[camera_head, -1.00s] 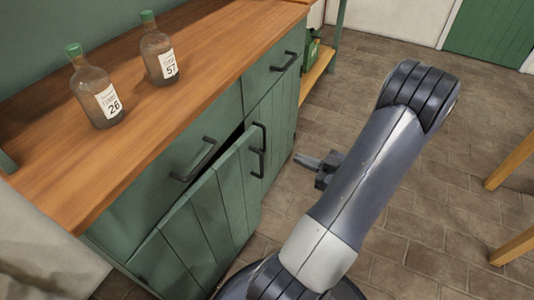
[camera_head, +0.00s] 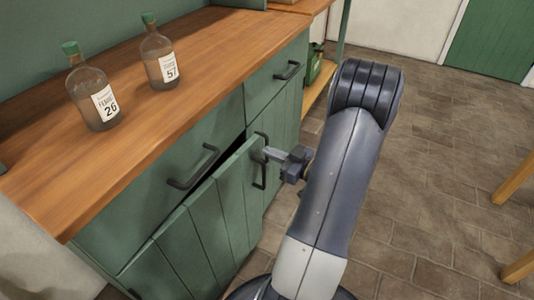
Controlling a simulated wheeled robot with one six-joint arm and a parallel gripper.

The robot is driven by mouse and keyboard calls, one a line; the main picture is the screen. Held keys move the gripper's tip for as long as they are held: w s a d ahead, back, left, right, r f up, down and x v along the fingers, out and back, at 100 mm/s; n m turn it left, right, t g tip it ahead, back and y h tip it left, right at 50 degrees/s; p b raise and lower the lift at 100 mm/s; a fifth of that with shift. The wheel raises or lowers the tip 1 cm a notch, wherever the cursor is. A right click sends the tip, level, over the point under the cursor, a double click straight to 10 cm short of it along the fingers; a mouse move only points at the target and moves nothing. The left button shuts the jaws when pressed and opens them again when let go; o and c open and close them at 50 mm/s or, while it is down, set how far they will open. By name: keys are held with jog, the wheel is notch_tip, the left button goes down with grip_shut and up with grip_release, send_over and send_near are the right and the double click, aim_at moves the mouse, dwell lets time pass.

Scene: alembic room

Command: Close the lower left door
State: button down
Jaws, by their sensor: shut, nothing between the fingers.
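The lower left door (camera_head: 208,228) of the green cabinet stands ajar, its right edge swung out and a dark gap showing above it. Its black handle (camera_head: 260,172) is near that free edge. My gripper (camera_head: 268,153) is shut and empty, with its fingertips at the upper part of the handle in the picture. I cannot tell whether they touch the handle or the door. My arm comes in from the lower right and hides some floor.
Two bottles (camera_head: 95,90) (camera_head: 159,55) stand on the wooden countertop (camera_head: 185,100). The left drawer (camera_head: 165,175) and right lower door (camera_head: 283,140) look shut. Wooden table legs (camera_head: 515,178) are at the right. The tiled floor (camera_head: 430,160) between is clear.

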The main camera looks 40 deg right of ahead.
aim_at(259, 145)
jog(key=shift+x, duration=0.95)
jog(key=w, duration=0.1)
jog(key=w+a+n+y, duration=0.1)
jog(key=w, duration=0.1)
jog(key=w+y, duration=0.1)
jog(key=w, duration=0.1)
jog(key=shift+w+a+r+g, duration=0.15)
jog(key=shift+a+g, duration=0.1)
jog(key=shift+g, duration=0.15)
